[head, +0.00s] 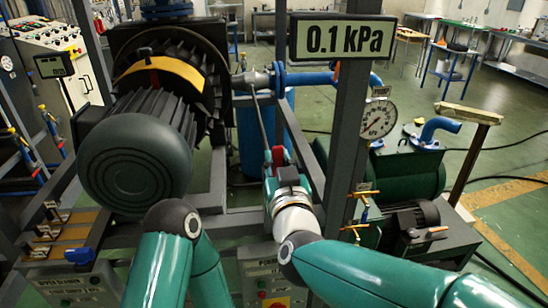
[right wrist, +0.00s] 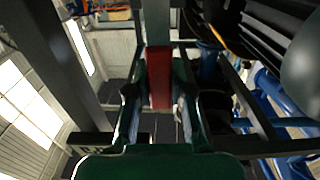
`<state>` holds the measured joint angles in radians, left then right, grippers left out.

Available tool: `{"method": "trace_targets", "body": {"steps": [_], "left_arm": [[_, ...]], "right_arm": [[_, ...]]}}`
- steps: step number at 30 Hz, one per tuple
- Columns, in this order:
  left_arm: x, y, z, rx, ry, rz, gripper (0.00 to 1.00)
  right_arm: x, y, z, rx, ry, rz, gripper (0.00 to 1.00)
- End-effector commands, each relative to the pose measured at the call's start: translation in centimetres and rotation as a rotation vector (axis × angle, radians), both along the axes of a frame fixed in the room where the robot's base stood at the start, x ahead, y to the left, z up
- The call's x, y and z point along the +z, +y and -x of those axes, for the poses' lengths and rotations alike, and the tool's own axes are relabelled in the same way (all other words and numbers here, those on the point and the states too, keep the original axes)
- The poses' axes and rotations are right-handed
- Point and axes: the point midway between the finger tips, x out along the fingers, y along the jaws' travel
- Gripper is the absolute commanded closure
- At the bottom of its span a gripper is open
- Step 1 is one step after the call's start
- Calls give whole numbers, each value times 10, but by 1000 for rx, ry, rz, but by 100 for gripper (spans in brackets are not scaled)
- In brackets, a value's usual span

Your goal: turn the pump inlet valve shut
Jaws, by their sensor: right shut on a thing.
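The red handle (head: 278,154), which I take to be the pump inlet valve's, shows just beyond my right gripper (head: 275,167) in the head view. In the right wrist view the red handle (right wrist: 159,76) stands upright between the two fingers of my right gripper (right wrist: 160,105). The gripper is shut on it. The valve body is hidden behind the gripper and the frame, so I cannot tell the valve's position. My left arm is in the lower left of the head view, but its gripper is not in view.
A grey post carries a "0.1 kPa" display (head: 341,39), with a round gauge (head: 378,119) to its right. A large motor (head: 137,155) stands left of my right gripper.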

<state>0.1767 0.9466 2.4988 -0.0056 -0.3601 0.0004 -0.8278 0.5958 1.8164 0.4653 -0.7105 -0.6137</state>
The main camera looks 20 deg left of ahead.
Motion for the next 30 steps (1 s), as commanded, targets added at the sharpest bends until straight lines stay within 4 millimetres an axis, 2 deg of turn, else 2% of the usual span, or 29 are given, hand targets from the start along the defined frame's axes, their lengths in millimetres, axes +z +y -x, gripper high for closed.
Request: {"method": "trace_targets", "body": {"steps": [1, 11, 12, 17, 26, 30], "left_arm": [[0, 0, 0, 0, 0, 0, 100], [0, 0, 0, 0, 0, 0, 100], [0, 0, 0, 0, 0, 0, 100], [0, 0, 0, 0, 0, 0, 100], [1, 0, 0, 0, 0, 0, 100], [1, 0, 0, 0, 0, 0, 100]], "right_arm": [[-8, 2, 2, 8, 8, 20, 100], [-9, 2, 2, 9, 5, 26, 100], [-9, 2, 2, 9, 5, 26, 77], [-6, 2, 2, 6, 2, 21, 52], [-3, 0, 1, 2, -2, 14, 52], [-2, -4, 8, 2, -2, 13, 52]]}}
